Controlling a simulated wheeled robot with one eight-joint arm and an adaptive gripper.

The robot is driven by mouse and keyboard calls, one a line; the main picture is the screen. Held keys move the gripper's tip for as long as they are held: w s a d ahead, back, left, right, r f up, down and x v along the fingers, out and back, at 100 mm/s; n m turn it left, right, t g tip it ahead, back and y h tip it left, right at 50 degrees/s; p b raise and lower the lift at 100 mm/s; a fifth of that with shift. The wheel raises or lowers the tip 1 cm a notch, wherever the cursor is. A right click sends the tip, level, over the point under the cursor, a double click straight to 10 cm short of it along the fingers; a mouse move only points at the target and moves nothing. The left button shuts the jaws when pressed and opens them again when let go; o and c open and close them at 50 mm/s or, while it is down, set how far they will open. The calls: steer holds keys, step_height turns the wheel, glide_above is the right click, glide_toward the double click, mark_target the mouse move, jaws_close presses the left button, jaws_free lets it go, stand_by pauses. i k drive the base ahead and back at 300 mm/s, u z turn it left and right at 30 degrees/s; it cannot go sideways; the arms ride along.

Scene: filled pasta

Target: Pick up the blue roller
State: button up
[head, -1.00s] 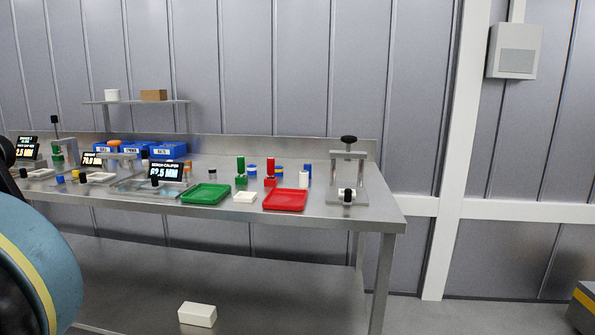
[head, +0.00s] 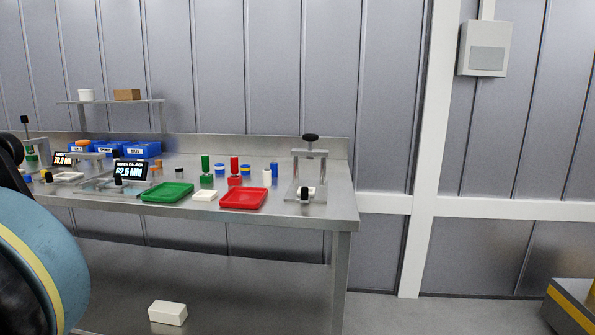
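A plain blue upright cylinder (head: 274,169) stands on the steel bench, behind the red tray and just right of a white cylinder. Two shorter blue pieces stand to its left, one with a pale band (head: 220,170) and one with a yellow band (head: 245,171). A small blue piece (head: 28,179) also shows at the bench's left end. I cannot tell for sure which of these is the blue roller. My gripper is not in view; only a large blue and black part of my arm shows at the lower left.
The steel bench (head: 335,213) carries a red tray (head: 243,205), a green tray (head: 166,200), a clamp-like stand (head: 312,170), displays and blue bins (head: 141,150). A white block (head: 167,312) lies on the lower shelf. Floor right of the bench is open up to a yellow-striped object (head: 570,307).

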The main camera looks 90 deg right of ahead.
mark_target(273, 166)
steer(key=u, duration=0.05)
steer(key=k, duration=1.35)
steer(key=z, duration=2.75)
steer(key=i, duration=0.5)
steer(key=z, duration=0.05)
